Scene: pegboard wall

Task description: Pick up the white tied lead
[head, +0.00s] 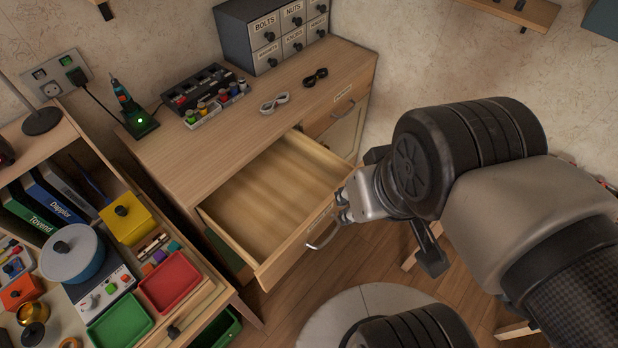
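The white tied lead (274,102) lies on top of the wooden cabinet, a small pale bundle near the front edge above the open drawer. A similar black tied lead (315,77) lies a little behind it to the right. My gripper (341,208) is at the front right of the open drawer, close to its handle (323,236), lower than the cabinet top and apart from the white lead. Its fingers are small and partly hidden, so I cannot tell whether they are open or touch the handle.
The drawer (268,196) is pulled out and looks empty. On the cabinet top stand a labelled drawer unit (262,39), a black organiser (197,90) and a screwdriver in a lit stand (139,123). A cluttered shelf unit (195,327) stands at left. The cabinet top around the leads is clear.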

